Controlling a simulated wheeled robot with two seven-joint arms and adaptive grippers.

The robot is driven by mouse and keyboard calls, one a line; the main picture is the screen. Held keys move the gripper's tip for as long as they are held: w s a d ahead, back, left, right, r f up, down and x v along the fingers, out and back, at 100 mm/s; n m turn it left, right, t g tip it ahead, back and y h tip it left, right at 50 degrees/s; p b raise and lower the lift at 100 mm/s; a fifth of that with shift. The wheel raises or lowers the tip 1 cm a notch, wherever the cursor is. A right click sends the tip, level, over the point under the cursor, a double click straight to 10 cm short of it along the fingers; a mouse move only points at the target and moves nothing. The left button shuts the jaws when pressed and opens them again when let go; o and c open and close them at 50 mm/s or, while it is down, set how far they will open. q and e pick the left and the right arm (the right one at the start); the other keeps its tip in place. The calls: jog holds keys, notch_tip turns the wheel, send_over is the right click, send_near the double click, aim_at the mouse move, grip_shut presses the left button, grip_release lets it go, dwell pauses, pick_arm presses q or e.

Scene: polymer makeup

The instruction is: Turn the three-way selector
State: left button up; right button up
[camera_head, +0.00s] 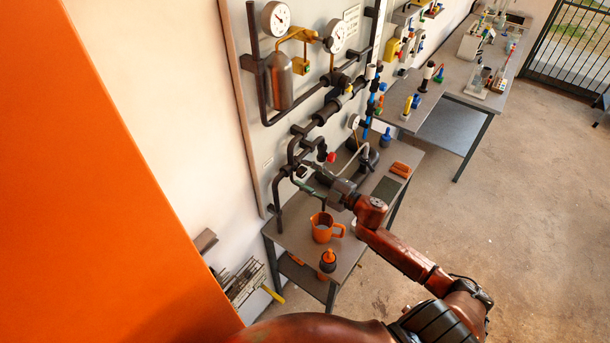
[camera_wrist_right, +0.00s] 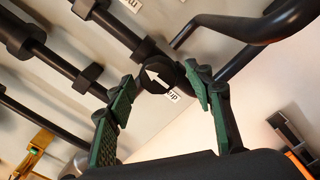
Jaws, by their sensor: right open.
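The three-way selector is a round black knob (camera_wrist_right: 157,76) with a white arrow, set on the dark pipework in the right wrist view. The arrow points to the upper left there. A small white label sits just below right of the knob. My right gripper (camera_wrist_right: 162,86) is open, with one green-padded finger on each side of the knob. I cannot tell whether either finger touches it. In the head view my right gripper (camera_head: 313,181) is at the lower pipes of the panel, and the selector is too small to make out clearly. My left gripper is not in view.
Dark pipes surround the knob. An orange jug (camera_head: 322,228) and a dark bottle with an orange top (camera_head: 328,260) stand below the arm. Gauges (camera_head: 276,18) sit higher on the panel. An orange surface (camera_head: 90,200) fills the left. Floor to the right is clear.

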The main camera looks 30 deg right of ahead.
jog(key=shift+s+d, duration=0.15)
jog(key=shift+s, duration=0.05)
jog(key=v, duration=1.1)
jog(key=shift+s, duration=0.3)
